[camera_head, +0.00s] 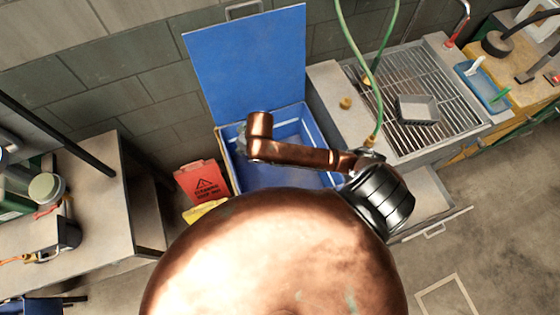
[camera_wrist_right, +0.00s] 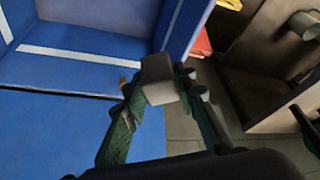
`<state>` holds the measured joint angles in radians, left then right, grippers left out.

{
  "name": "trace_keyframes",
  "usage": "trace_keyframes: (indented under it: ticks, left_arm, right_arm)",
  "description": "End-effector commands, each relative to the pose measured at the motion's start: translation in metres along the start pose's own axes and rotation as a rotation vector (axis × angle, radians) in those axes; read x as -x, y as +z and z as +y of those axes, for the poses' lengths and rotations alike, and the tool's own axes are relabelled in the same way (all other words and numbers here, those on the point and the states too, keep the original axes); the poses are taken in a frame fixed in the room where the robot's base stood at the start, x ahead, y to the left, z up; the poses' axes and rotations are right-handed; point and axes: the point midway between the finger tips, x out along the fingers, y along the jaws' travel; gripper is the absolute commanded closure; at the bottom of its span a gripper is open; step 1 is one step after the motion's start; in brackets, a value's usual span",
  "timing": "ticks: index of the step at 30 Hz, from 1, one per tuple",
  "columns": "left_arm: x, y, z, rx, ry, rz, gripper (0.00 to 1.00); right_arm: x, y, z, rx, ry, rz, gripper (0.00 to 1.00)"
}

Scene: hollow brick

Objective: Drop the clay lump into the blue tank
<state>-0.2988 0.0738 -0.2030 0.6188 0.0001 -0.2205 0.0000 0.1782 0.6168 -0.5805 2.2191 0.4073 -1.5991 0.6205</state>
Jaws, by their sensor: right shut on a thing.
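The blue tank (camera_head: 285,128) stands against the tiled wall with its blue lid (camera_head: 250,60) raised. My copper right arm reaches across its opening, and its end is near the tank's left side. My right gripper (camera_wrist_right: 160,85) is shut on a pale grey block-like lump (camera_wrist_right: 157,72), which I take as the clay lump. In the right wrist view, the blue tank (camera_wrist_right: 85,70) fills the left side behind the lump. The lump's height above the tank is unclear. The head view does not clearly show the fingers or lump. My left gripper is out of view.
A red warning sign (camera_head: 203,182) and a yellow item (camera_head: 205,210) are left of the tank. A workbench (camera_head: 75,225) stands further left. Right of the tank is a sink unit with a grated top (camera_head: 450,100) and a grey hollow brick (camera_head: 417,108).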

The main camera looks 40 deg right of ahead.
Motion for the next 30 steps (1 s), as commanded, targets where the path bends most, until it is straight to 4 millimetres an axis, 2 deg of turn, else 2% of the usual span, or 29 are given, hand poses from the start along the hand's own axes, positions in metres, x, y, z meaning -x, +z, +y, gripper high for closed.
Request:
trace_keyframes:
  ticks: [1,3,8,15,22,26,30]
  left_arm:
    - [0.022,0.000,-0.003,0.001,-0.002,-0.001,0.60]
    - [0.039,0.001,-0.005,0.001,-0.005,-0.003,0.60]
    - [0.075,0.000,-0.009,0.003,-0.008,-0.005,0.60]
    - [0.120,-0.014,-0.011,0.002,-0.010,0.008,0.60]
    - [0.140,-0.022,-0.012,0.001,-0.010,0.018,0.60]
    - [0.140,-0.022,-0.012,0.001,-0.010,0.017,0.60]
    - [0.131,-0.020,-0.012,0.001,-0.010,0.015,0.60]
  right_arm:
    - [0.006,0.005,0.009,0.054,-0.016,-0.008,1.00]
    - [0.003,0.015,0.017,0.141,-0.052,-0.009,1.00]
    - [-0.003,0.041,0.038,0.318,-0.126,-0.009,1.00]
    - [0.001,0.077,0.080,0.511,-0.207,-0.005,1.00]
    - [0.005,0.098,0.109,0.592,-0.242,-0.003,1.00]
    - [0.003,0.102,0.113,0.606,-0.249,0.001,1.00]
    - [-0.005,0.105,0.113,0.606,-0.251,0.001,1.00]
